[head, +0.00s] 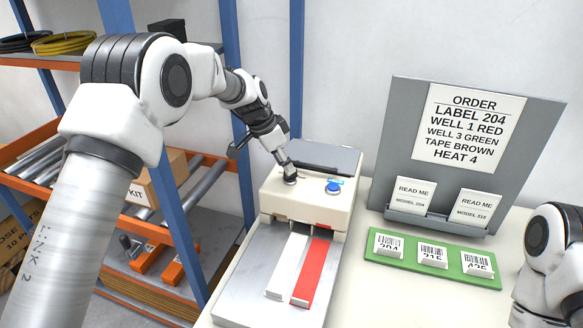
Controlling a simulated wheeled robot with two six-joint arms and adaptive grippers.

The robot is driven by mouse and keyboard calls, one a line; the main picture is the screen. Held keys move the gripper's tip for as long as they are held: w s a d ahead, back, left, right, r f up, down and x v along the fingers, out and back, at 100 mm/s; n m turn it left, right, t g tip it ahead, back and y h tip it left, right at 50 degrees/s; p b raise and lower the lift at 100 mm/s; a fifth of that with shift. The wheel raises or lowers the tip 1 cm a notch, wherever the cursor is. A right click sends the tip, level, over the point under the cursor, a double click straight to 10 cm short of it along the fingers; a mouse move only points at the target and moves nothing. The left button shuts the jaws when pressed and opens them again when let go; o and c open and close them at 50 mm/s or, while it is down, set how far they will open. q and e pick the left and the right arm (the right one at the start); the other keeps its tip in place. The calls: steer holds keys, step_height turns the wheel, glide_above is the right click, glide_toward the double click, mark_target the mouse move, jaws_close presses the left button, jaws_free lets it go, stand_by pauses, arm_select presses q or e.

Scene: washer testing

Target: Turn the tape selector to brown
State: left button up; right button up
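A cream machine (308,208) stands on the table, with two knobs on its top. A blue knob (333,187) is on the right, with small coloured marks beside it. A grey round knob (290,181) is on the left. No tape selector label is readable. My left gripper (288,172) points down at the grey knob, its tips at or on it; they look close together, but whether they grip it is unclear. A white strip (288,265) and a red strip (312,271) lie at the machine's front. My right gripper is out of view.
A grey order board (399,125) behind reads "TAPE BROWN" and holds two READ ME cards. A green tray (385,257) with several barcode labels lies right of the machine. Blue-post shelving (236,100) stands at the left. My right arm is at the right edge.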

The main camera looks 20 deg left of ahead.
arm_select(q)
steer(key=shift+w+d+f, duration=0.3)
steer(key=shift+d+f, duration=0.1)
steer(key=shift+f, duration=0.2)
steer(key=shift+w+d+f, duration=0.3)
steer(key=shift+d+f, duration=0.05)
steer(key=shift+f, duration=0.4)
steer(key=shift+s+a, duration=0.25)
steer(key=shift+a, duration=0.05)
steer(key=shift+w+d, duration=0.1)
jaws_close()
